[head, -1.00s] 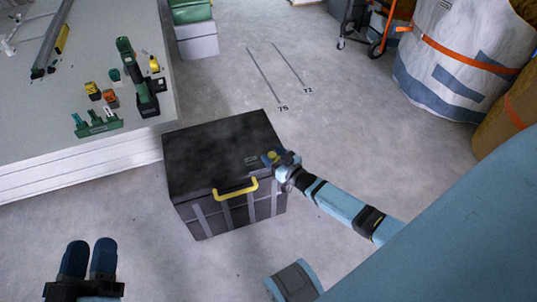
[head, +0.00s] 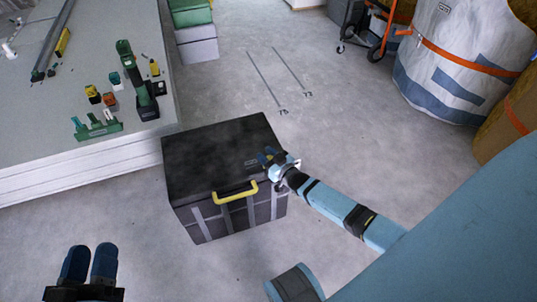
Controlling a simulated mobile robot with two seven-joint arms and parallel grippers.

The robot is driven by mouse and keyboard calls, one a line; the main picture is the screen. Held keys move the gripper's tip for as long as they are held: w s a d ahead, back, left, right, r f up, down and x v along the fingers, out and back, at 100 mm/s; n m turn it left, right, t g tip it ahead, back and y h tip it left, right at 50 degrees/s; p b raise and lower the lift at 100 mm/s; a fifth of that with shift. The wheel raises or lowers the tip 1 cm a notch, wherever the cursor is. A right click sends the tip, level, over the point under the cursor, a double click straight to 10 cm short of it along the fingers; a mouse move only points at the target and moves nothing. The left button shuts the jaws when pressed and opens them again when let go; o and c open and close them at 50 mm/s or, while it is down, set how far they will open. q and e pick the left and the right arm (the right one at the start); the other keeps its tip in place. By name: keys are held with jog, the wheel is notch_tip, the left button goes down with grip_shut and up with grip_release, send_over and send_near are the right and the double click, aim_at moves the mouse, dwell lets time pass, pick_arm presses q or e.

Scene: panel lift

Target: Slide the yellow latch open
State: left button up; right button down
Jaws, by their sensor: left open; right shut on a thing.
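A black box (head: 210,160) stands on the floor with its lid down and a yellow handle (head: 236,192) on its front edge. My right gripper (head: 267,157) is at the right part of the lid, near the front right corner. It is shut on the yellow latch, which the fingers now hide; a bit of yellow showed there a second ago. How far the latch has slid cannot be seen. My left gripper (head: 89,264) is at the lower left, open and empty, above bare floor and away from the box.
A grey stack of panels (head: 100,160) at the left carries a green drill (head: 133,70) and several small tools. Green and grey boxes (head: 197,45) stand behind it. A large white bag (head: 455,60) is at the upper right. The floor behind the box is clear.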

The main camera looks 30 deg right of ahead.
jog(key=shift+w+a, duration=0.25)
jog(key=shift+a, duration=0.9)
pick_arm(q)
jog(key=shift+r, duration=0.3)
pick_arm(e)
jog(key=c, duration=0.8)
grip_release()
jog(key=shift+a, duration=0.1)
pick_arm(q)
jog(key=shift+a+f, duration=0.1)
pick_arm(e)
jog(key=shift+s, duration=0.1)
pick_arm(q)
jog(key=shift+a+f+y+p, duration=0.3)
jog(key=shift+a+y+p, duration=0.5)
jog(key=shift+p, duration=1.35)
pick_arm(e)
jog(key=shift+s+d, duration=0.35)
jog(key=shift+s, duration=1.9)
jog(key=shift+s+d, duration=0.4)
jog(key=shift+s, duration=1.8)
jog(key=shift+s+d, duration=0.35)
jog(key=shift+s, duration=1.9)
pick_arm(q)
jog(key=shift+d, duration=0.1)
